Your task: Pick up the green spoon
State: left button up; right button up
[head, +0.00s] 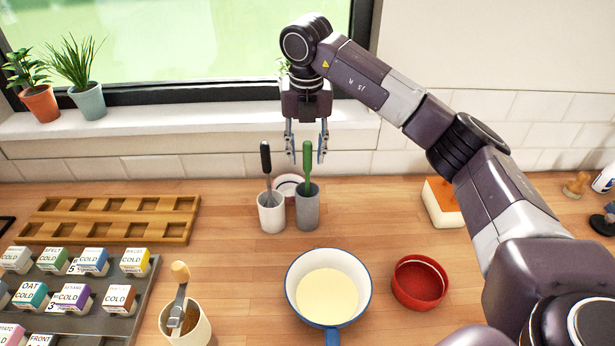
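The green spoon (307,165) stands upright in a grey cup (307,210) on the wooden counter; only its green handle shows, and its lower end is hidden in the cup. My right gripper (306,158) points down above the cup with its two fingers apart. The top of the green handle appears between the fingers, and I see no clear contact. My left gripper is not in view.
A white cup (271,214) with a black-handled utensil (266,165) stands just left. A blue-rimmed pan (290,290), a red bowl (421,290) and a beige cup (198,332) are nearer. The window sill (190,122) lies behind. A wooden rack (55,206) is at left.

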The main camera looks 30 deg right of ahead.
aim_at(308, 166)
jog(key=f, duration=0.1)
jog(key=f+p, duration=0.2)
jog(key=f, duration=0.1)
jog(key=shift+w+d, duration=0.2)
jog(key=shift+d, duration=0.05)
jog(key=shift+f, duration=0.3)
grip_shut()
